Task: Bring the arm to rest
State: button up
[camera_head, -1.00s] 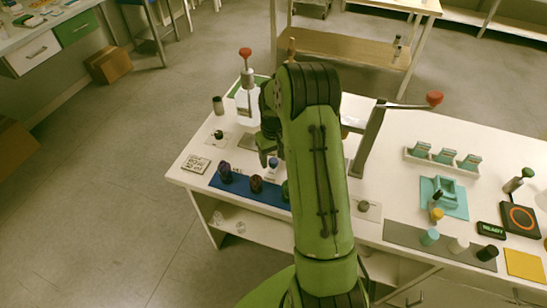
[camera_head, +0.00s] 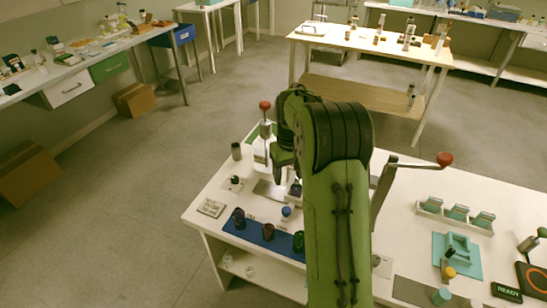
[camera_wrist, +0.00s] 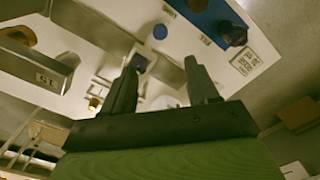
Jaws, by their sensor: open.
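My green arm reaches over the white table (camera_head: 480,205) in the head view. My gripper (camera_wrist: 165,75) shows in the wrist view with its two dark fingers apart and nothing between them. In the head view the gripper (camera_head: 287,170) hangs above the table's left part, near the white press with a red-knobbed lever (camera_head: 265,105), and is partly hidden by the arm. A blue mat (camera_head: 245,226) with several dark bottles lies in front of it. A small blue-capped bottle (camera_head: 286,213) stands behind the mat.
A tall lever with a red knob (camera_head: 444,159) rises close to the arm's right side. A rack of teal boxes (camera_head: 457,212) and a teal tray (camera_head: 457,258) stand farther right. A printed card (camera_head: 211,207) lies at the left edge. Open floor is on the left.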

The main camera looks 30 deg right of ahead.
jog(key=s+a+r+t+p, duration=0.2)
jog(key=s+a+r, duration=0.7)
jog(key=r, duration=0.4)
jog(key=s+a+r+t, duration=0.1)
jog(key=s+a, duration=0.2)
jog(key=s, duration=0.4)
jog(key=s+a+r+n+t+p, duration=0.1)
jog(key=s+a, duration=0.3)
jog(key=s, duration=0.4)
jog(key=shift+s+a+r+t, duration=0.15)
jog(key=shift+s+a+t, duration=0.15)
jog(key=shift+t, duration=0.5)
